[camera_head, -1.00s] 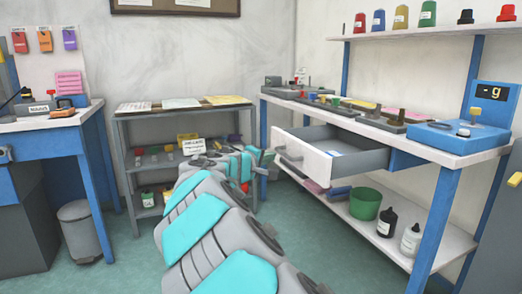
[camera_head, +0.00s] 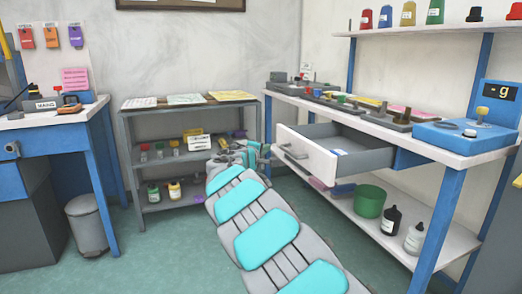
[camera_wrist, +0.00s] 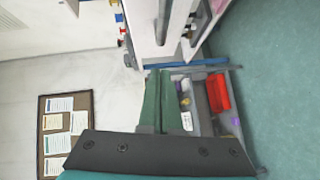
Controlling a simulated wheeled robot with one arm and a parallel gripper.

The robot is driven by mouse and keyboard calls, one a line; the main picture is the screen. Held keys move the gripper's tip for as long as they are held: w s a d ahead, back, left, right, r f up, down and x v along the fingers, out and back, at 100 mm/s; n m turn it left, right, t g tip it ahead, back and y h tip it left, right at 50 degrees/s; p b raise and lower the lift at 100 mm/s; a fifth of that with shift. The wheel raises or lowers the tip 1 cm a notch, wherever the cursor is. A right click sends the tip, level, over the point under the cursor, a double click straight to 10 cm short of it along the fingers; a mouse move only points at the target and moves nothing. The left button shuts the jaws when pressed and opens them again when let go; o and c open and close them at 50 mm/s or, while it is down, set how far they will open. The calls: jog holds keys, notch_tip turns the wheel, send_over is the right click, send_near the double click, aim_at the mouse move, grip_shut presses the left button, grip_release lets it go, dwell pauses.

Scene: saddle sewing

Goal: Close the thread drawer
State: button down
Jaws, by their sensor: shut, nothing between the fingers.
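The thread drawer (camera_head: 319,163) stands open under the white bench on the right. It has a white front, a grey inside and a grey bar handle (camera_head: 293,151). A small white and blue item lies inside it. My gripper (camera_head: 264,154) is at the far end of my arm, just left of the drawer front and close to the handle. I cannot tell from this angle whether it touches the handle. In the wrist view my green fingers (camera_wrist: 160,100) are together and hold nothing. A pale panel with a dark bar lies beyond them, probably the drawer front (camera_wrist: 145,35).
The bench (camera_head: 460,153) carries trays and a blue scale (camera_head: 466,137). Below it, a lower shelf holds a green bucket (camera_head: 370,201) and bottles. A grey shelf unit (camera_head: 125,152) stands behind my gripper. A blue table (camera_head: 75,142) and bin (camera_head: 86,224) stand left, with open floor between.

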aim_at(281, 147)
jog(key=shift+w+d+f, duration=0.1)
jog(key=shift+w+d, duration=0.05)
jog(key=shift+d, duration=0.45)
jog(key=shift+w+d+f, duration=0.15)
jog(key=shift+w+d, duration=0.05)
jog(key=shift+d, duration=0.45)
jog(key=shift+w+d+f, duration=0.1)
jog(key=shift+w+d, duration=0.05)
jog(key=shift+d, duration=0.45)
jog(key=shift+w+d, duration=0.15)
jog(key=shift+d, duration=0.25)
jog(key=w+d, duration=0.2)
jog(key=d, duration=0.5)
jog(key=w+d, duration=0.2)
jog(key=d, duration=0.6)
jog(key=w+d+b, duration=0.1)
jog(key=w+d, duration=0.2)
jog(key=d, duration=0.4)
jog(key=shift+w+d+r, duration=0.1)
jog(key=shift+d+r, duration=0.05)
jog(key=shift+w+d, duration=0.2)
jog(key=shift+d, duration=0.6)
jog(key=shift+f, duration=0.2)
